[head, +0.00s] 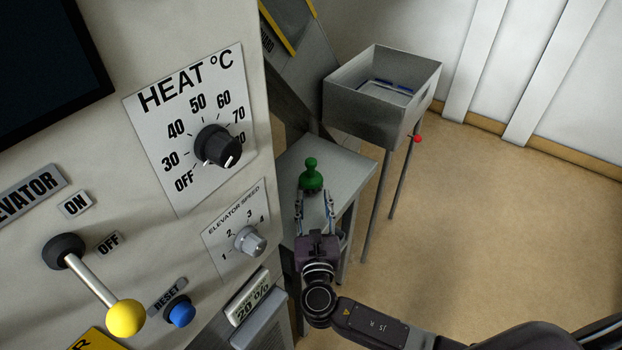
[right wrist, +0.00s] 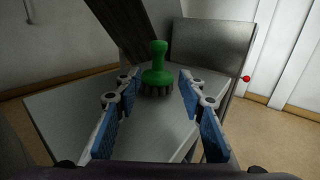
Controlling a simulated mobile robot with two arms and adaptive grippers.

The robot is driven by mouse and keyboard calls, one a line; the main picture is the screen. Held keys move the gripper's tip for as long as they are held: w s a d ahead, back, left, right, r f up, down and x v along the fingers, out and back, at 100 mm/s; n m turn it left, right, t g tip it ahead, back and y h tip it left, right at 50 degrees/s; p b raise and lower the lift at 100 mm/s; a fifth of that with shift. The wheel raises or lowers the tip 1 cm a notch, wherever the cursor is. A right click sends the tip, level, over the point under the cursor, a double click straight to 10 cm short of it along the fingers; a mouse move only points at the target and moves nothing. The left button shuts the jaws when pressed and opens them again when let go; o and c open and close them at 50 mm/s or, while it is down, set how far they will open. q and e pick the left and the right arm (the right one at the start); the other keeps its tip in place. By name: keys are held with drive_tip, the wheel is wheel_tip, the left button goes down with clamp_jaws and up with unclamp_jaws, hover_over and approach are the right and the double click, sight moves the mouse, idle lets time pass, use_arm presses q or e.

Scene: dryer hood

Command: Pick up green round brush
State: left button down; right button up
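The green round brush (head: 311,176) stands upright on a small grey side table (head: 345,172), with its knob on top. In the right wrist view the brush (right wrist: 157,72) shows dark bristles beneath its green body. My right gripper (head: 315,194) is open, its fingers pointing at the brush from the near side. In the right wrist view the blue-padded fingertips (right wrist: 158,80) are spread to either side of the brush, which looks slightly beyond or just between the tips. I see no contact. My left gripper is not in view.
A control panel with a heat dial (head: 218,146), a yellow-knobbed lever (head: 125,318) and a blue reset button (head: 181,313) stands close on the left. A grey bin (head: 360,118) on legs stands behind the table. The floor at right is clear.

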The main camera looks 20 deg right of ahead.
sight(311, 176)
drive_tip(key=b+x, duration=0.2)
drive_tip(key=x, duration=0.4)
drive_tip(key=shift+f, duration=0.15)
drive_tip(key=b+x, duration=0.3)
drive_tip(key=x, duration=0.1)
drive_tip(key=shift+a+f, duration=0.2)
drive_tip(key=shift+f, duration=0.1)
drive_tip(key=shift+w+d, duration=0.15)
drive_tip(key=shift+w, duration=0.4)
drive_tip(key=shift+r, duration=0.15)
clamp_jaws()
